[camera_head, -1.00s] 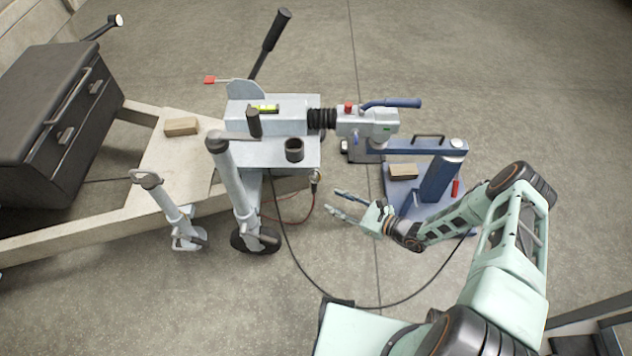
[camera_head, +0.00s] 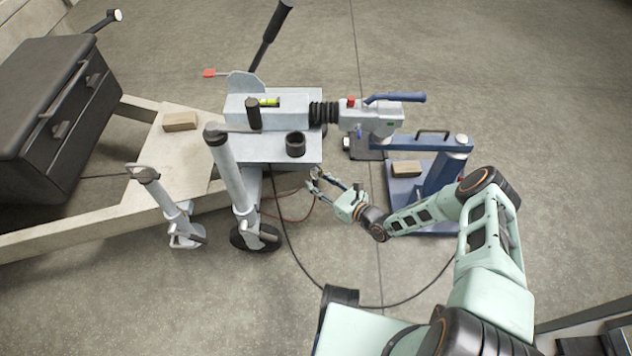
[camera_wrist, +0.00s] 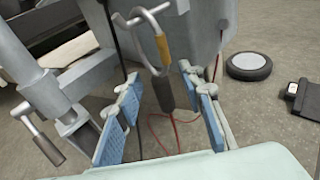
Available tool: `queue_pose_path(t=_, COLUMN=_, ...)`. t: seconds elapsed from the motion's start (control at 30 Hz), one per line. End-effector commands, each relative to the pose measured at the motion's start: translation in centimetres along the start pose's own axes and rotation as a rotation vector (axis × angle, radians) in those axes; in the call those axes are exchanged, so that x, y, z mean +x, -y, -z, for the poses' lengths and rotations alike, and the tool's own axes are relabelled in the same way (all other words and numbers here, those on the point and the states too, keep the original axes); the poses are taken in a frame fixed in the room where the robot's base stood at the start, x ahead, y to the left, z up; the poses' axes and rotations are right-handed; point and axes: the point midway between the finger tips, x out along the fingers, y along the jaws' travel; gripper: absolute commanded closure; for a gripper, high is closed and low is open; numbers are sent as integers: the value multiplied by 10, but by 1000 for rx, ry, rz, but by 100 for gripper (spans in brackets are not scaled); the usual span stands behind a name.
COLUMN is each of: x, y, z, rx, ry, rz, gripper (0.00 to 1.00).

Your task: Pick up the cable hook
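The cable hook shows in the wrist view as a yellow-and-grey snap hook (camera_wrist: 162,48) hanging from a metal ring (camera_wrist: 147,17). A dark sleeve (camera_wrist: 164,94) and a thin cable hang below it. My gripper (camera_wrist: 160,82) is open, with one blue-padded finger on each side of the hook's lower end and sleeve. Gaps show on both sides, and neither finger appears to touch it. In the head view my gripper (camera_head: 321,181) is beside the front corner of the trailer coupling; the hook is too small and covered there to make out.
The grey coupling block (camera_head: 240,148) stands close behind my gripper. A jack post (camera_head: 228,175) stands to its left. A blue stand (camera_head: 405,190) is to the right. A black cable (camera_head: 300,270) and a red cable (camera_head: 294,218) loop on the floor, with clear floor in front.

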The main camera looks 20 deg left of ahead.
Motion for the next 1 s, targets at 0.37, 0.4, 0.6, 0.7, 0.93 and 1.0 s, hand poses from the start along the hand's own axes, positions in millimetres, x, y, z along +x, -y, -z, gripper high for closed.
queue_pose_path(t=0.37, x=16, y=-1, z=1, rx=1, ry=-2, rz=-1, gripper=64)
queue_pose_path(t=0.4, x=16, y=-1, z=1, rx=1, ry=-2, rz=-1, gripper=67)
queue_pose_path(t=0.6, x=16, y=-1, z=1, rx=1, ry=-1, rz=-1, gripper=89)
queue_pose_path(t=0.7, x=16, y=-1, z=1, rx=1, ry=-1, rz=-1, gripper=100)
queue_pose_path(t=0.93, x=16, y=0, z=0, rx=0, ry=-1, rz=-1, gripper=100)
queue_pose_path(t=1.0, x=16, y=0, z=0, rx=0, ry=0, rz=-1, gripper=100)
